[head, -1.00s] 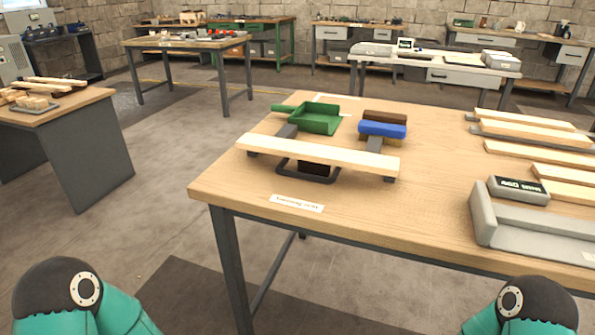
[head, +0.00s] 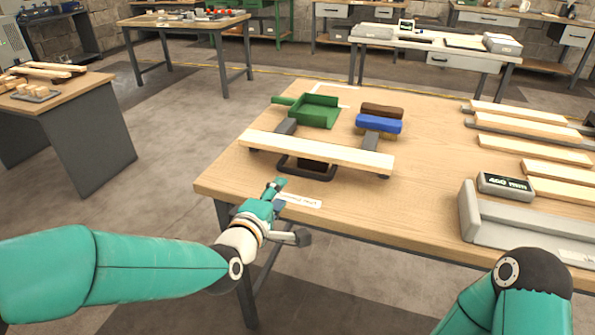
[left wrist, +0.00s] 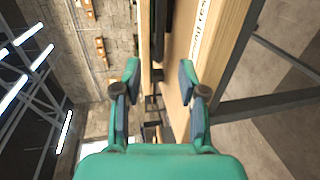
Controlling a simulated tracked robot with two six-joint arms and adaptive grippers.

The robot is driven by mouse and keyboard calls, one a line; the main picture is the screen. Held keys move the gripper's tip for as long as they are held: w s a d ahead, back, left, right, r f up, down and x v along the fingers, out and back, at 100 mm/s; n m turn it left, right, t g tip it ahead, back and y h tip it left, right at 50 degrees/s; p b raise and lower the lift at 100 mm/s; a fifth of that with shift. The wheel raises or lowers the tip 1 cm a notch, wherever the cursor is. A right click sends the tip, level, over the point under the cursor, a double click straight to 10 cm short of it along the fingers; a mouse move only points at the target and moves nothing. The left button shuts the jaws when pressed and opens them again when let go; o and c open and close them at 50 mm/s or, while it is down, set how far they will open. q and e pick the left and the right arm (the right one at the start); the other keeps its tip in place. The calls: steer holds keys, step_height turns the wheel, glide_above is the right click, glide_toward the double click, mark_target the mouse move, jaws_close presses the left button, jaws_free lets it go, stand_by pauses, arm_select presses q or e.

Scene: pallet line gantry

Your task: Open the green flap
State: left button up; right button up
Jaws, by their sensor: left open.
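A green pan-shaped thing (head: 315,112) with raised sides and a handle on its left lies at the back left of the wooden table (head: 430,190). It is the only green thing on this table; I cannot tell whether it is the flap. My left gripper (head: 283,194) is low at the table's front left edge, beside the white label, well in front of the green thing. In the left wrist view its fingers (left wrist: 160,70) are spread with nothing between them. My right arm shows only as a teal link at the bottom right; its gripper is out of view.
A pale plank (head: 315,152) lies across dark supports between my left gripper and the green thing. A blue block (head: 379,124) stands right of it. Several planks and a grey trough (head: 530,225) with a display fill the table's right side.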

mark_target(295, 174)
arm_select(q)
steer(key=p+x, duration=0.1)
steer(key=x, duration=1)
steer(key=shift+w+d+f+p, duration=0.1)
steer(key=shift+w+f+p, duration=0.05)
steer(key=shift+w+p, duration=0.2)
jaws_close()
steer(key=shift+d, duration=0.35)
steer(key=shift+a, duration=0.2)
steer(key=shift+a+p, duration=0.2)
steer(key=shift+p, duration=0.25)
